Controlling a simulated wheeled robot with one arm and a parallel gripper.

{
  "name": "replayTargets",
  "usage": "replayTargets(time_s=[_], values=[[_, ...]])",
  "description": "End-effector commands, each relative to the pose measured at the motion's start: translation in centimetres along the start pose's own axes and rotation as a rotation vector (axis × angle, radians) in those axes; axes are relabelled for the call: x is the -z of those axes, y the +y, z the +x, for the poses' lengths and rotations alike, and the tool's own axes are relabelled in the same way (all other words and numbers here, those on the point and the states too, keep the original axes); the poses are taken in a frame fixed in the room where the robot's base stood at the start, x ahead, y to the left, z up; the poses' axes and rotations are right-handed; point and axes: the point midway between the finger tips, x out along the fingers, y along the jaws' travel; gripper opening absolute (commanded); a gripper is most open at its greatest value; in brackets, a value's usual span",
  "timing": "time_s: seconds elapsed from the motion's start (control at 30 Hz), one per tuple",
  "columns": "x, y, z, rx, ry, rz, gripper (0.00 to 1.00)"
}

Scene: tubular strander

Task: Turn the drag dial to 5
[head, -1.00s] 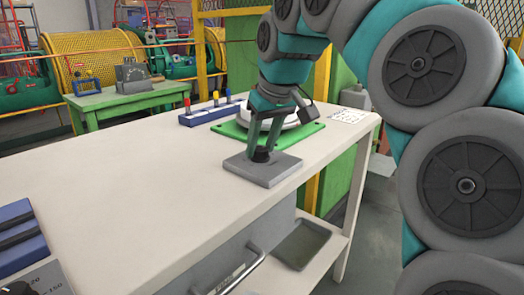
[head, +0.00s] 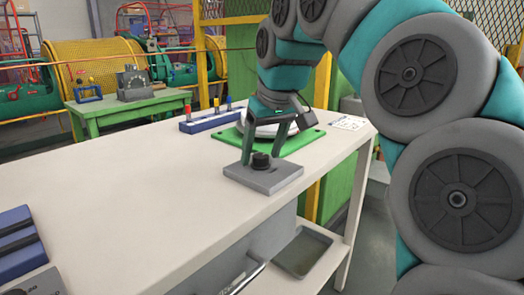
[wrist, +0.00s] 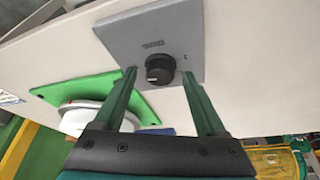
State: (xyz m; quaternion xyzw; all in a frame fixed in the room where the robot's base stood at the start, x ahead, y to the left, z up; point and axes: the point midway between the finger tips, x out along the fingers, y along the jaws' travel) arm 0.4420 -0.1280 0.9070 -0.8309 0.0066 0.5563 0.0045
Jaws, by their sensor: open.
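The drag dial is a black round knob (head: 261,161) on a flat grey plate (head: 284,184) near the table's right edge. The knob (wrist: 160,69) also shows in the wrist view, with a small label beside it too blurred to read. My gripper (head: 262,151) is open, its two green fingers pointing down at the plate. In the wrist view the fingertips of my gripper (wrist: 159,75) are spread to either side of the knob, with gaps on both sides. I cannot tell the dial's setting.
A green board (head: 300,140) with a white round item (head: 262,130) lies just behind the plate. A blue block (head: 212,120) with coloured pegs stands further back. Blue blocks (head: 15,240) lie at the front left. The middle of the table (head: 130,200) is clear.

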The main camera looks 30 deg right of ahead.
Motion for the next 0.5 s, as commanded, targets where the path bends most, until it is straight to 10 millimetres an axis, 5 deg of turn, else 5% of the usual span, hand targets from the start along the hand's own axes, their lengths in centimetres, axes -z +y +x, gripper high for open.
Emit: replayTargets(time_s=[0.5], values=[[0.1, 0.0, -6.2, -0.001, 0.006, 0.001, 0.73]])
